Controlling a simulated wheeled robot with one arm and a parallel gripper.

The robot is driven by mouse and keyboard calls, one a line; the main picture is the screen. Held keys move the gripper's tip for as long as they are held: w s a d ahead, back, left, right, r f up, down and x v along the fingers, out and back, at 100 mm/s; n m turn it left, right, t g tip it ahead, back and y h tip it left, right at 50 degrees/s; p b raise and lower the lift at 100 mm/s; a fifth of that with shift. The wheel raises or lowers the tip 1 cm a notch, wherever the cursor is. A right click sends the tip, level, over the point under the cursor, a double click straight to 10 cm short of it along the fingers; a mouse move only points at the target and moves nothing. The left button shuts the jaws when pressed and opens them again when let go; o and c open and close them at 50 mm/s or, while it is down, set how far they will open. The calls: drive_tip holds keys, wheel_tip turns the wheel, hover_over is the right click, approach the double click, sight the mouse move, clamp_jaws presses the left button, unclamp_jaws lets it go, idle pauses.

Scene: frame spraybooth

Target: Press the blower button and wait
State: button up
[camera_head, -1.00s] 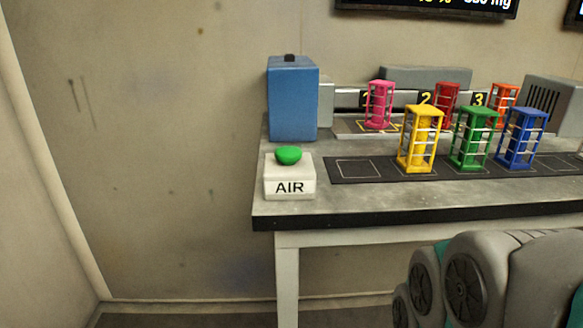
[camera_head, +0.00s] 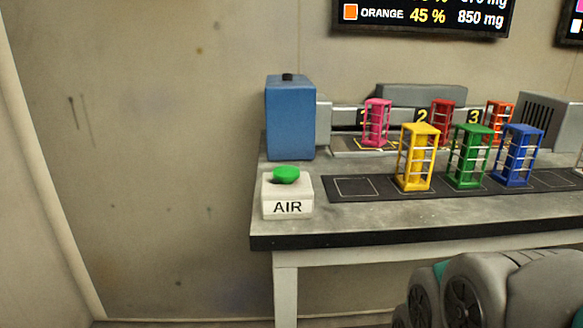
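The blower button is a green dome (camera_head: 286,174) on a white box marked AIR (camera_head: 287,197). It stands at the front left corner of the grey table (camera_head: 370,214). Nothing touches the button. My arm's grey links show at the bottom right, below the table edge. My gripper is out of the frame.
A blue box (camera_head: 290,118) stands behind the button. Yellow (camera_head: 415,157), green (camera_head: 470,157) and blue (camera_head: 518,155) frames stand on a black mat (camera_head: 355,188). Pink (camera_head: 376,122), red (camera_head: 442,121) and orange (camera_head: 497,122) frames stand behind. A screen (camera_head: 425,16) hangs above. Floor left of the table is clear.

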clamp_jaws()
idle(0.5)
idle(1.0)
